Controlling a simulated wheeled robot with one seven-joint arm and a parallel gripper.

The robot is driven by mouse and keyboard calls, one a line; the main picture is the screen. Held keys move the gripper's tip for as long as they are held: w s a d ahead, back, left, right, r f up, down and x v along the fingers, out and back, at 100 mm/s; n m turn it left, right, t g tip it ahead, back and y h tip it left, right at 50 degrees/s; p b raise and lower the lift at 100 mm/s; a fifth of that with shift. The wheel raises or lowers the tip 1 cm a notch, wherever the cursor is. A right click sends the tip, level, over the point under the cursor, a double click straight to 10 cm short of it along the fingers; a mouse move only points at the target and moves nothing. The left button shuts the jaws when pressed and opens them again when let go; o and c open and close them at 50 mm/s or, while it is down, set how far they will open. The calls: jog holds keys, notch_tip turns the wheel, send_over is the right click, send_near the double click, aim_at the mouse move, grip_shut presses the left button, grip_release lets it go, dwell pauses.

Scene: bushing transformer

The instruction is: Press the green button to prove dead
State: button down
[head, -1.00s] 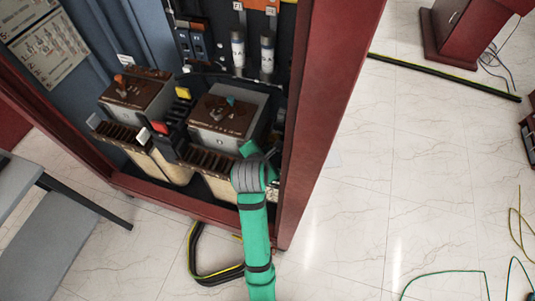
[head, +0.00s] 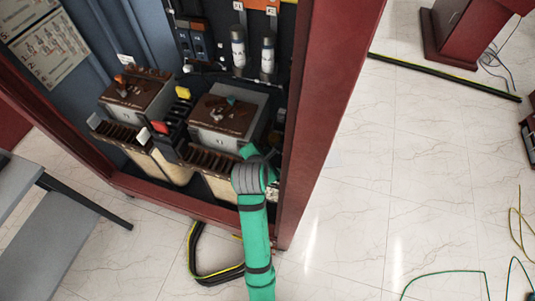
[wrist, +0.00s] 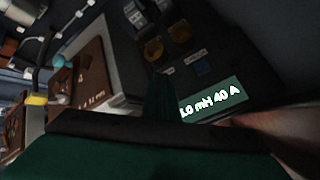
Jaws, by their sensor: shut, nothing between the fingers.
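I cannot make out a green button for certain in either view. My gripper (wrist: 162,92) shows as dark green fingers, shut and empty, pointing toward this panel. Contact with it cannot be told. In the head view my green arm reaches into the cabinet's lower right, and the gripper is hidden behind the arm and equipment.
The red cabinet frame (head: 325,110) stands close to the right of my arm. Inside are two brown-topped units (head: 222,115), a yellow knob (head: 183,92), a red knob (head: 160,127) and two cylinders (head: 238,48). Cables (head: 200,262) lie at the cabinet's foot. The tiled floor on the right is mostly open.

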jog(key=shift+a+f, duration=0.1)
jog(key=shift+f, duration=0.1)
jog(key=shift+d, duration=0.2)
jog(key=shift+a, duration=0.2)
jog(key=shift+r, duration=0.2)
jog(key=shift+s+r, duration=0.1)
jog(key=shift+r, duration=0.55)
jog(key=shift+r, duration=0.15)
jog(key=shift+r, duration=2.35)
jog(key=shift+a, duration=0.15)
